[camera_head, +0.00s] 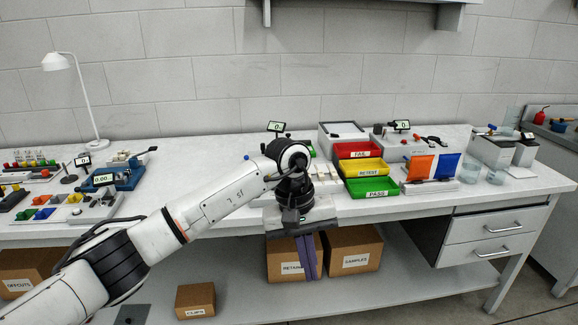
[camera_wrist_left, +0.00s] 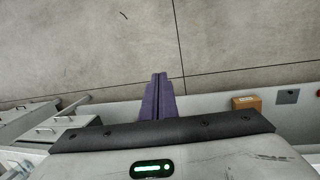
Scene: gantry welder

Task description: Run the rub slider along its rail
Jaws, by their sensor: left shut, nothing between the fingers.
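My left gripper (camera_head: 309,274) points down in front of the bench's front edge, with its purple fingers together and nothing between them. The fingers also show pressed together in the left wrist view (camera_wrist_left: 159,79), with bare floor beyond their tips. I cannot pick out the rub slider or its rail in either view. My left arm and wrist cover part of the middle of the bench, so things there are hidden. My right gripper is in neither view.
The white bench (camera_head: 225,165) carries red, yellow and green (camera_head: 373,187) trays right of my wrist. A blue device (camera_head: 120,178) and colored parts stand at the left, near a lamp (camera_head: 82,90). Cardboard boxes (camera_head: 354,248) sit on the shelf behind the gripper. Drawers (camera_head: 488,225) are at the right.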

